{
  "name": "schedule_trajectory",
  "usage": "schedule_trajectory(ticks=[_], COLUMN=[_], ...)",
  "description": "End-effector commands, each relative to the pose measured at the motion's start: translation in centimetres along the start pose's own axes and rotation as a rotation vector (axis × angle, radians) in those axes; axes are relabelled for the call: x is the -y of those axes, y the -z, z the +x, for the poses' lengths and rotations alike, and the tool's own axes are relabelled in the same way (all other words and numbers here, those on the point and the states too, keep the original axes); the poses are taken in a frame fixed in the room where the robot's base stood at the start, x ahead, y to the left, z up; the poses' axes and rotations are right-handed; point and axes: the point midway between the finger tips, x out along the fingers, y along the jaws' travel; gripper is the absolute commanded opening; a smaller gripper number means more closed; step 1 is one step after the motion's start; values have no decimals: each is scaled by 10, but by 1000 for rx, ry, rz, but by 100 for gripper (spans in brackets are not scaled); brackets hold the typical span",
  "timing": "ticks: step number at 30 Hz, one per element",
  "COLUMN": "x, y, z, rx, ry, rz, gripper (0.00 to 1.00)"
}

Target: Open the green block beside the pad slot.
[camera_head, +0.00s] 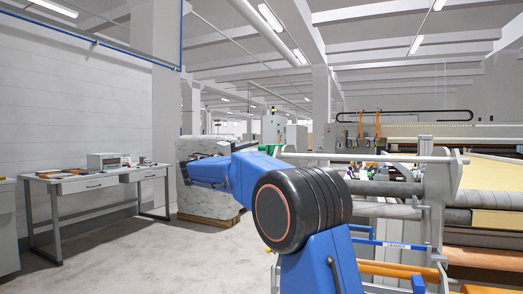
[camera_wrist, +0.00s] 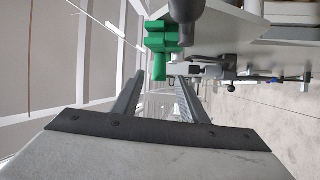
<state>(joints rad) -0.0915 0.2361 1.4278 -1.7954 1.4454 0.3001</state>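The green block (camera_wrist: 163,38) shows in the upper middle of the wrist view, with a stepped body and a narrower stub pointing down the picture. A dark grey cylindrical part (camera_wrist: 187,12) adjoins it on the right. My gripper (camera_wrist: 160,76) is open, its two grey fingers well apart and nothing held between them. The block's stub appears between and beyond the fingertips; I see no contact. A small green patch (camera_head: 271,149), possibly the same block, shows behind my blue arm in the head view. I cannot make out the pad slot.
Grey machine parts (camera_wrist: 215,66) lie just right of the block in the wrist view. A long machine with rollers (camera_head: 490,197) fills the right of the head view. A workbench (camera_head: 95,183) stands left, with open floor (camera_head: 150,255) before it.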

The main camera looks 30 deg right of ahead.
Motion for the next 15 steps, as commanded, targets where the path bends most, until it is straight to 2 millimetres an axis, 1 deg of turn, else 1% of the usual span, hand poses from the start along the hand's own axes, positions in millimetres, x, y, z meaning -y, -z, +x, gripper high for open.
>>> schedule_trajectory(ticks=[1, 6, 10, 15], x=[0, 1, 0, 0], y=[0, 0, 0, 0], z=[10, 34, 46, 52], rx=[2, 2, 1, 0], ry=[0, 0, 0, 0], rz=[0, 0, 1, 0], gripper=[39, 39, 39, 39])
